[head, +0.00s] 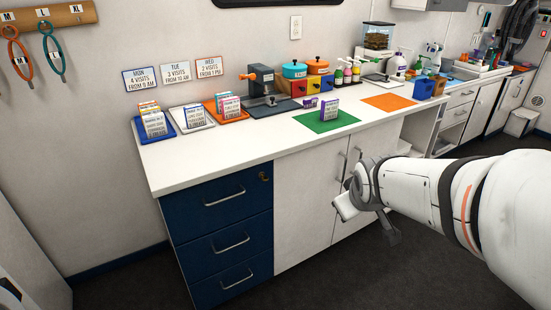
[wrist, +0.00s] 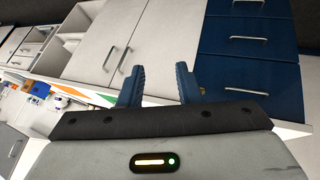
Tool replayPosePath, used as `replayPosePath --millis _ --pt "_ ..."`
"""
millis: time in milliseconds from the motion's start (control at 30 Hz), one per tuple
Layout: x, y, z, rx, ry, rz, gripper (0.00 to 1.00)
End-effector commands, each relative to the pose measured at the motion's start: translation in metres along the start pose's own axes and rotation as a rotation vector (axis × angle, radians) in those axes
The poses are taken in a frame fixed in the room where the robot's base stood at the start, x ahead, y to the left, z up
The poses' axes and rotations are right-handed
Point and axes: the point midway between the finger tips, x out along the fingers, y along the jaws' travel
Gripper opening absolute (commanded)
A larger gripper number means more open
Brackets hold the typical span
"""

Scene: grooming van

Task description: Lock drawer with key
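The blue drawer unit (head: 227,240) has three stacked drawers with bar handles, and all look closed in the head view. A small brass-coloured lock (head: 264,176) sits at the upper right of the top drawer (head: 218,197). I cannot tell whether a key is in it, and I make out no key elsewhere. The drawers also show at the upper right of the wrist view (wrist: 248,38). My gripper (head: 366,222) is in front of the white cabinet doors, right of the drawers and below the countertop. In the wrist view its two blue fingers (wrist: 159,84) are apart with nothing between them.
The white countertop (head: 215,160) juts over the drawers. It carries card trays (head: 190,126), a green mat (head: 326,121), an orange mat (head: 389,102) and coloured boxes. White cabinet doors (head: 305,215) with upright handles adjoin the drawers. Dark floor (head: 340,280) in front is clear.

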Motion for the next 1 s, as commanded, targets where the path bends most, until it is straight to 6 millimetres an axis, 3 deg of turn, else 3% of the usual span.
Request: replayPosePath --millis 33,100,267,400,500,633,867,1000 --pt "0.051 -0.006 -0.010 -0.115 0.074 0.028 0.31" --pt "0.091 -0.006 -0.040 -0.279 0.192 0.078 0.31" --pt "0.175 -0.026 -0.101 -0.641 0.467 0.207 0.31" --pt "0.233 -0.061 -0.141 -0.911 0.702 0.330 0.31" --pt "0.260 -0.086 -0.157 -1.047 0.843 0.410 0.31" --pt "0.279 -0.109 -0.168 -1.154 0.971 0.489 0.31" --pt "0.288 -0.124 -0.183 -1.207 1.046 0.538 0.31" --pt "0.298 -0.128 -0.202 -1.206 1.046 0.538 0.31"
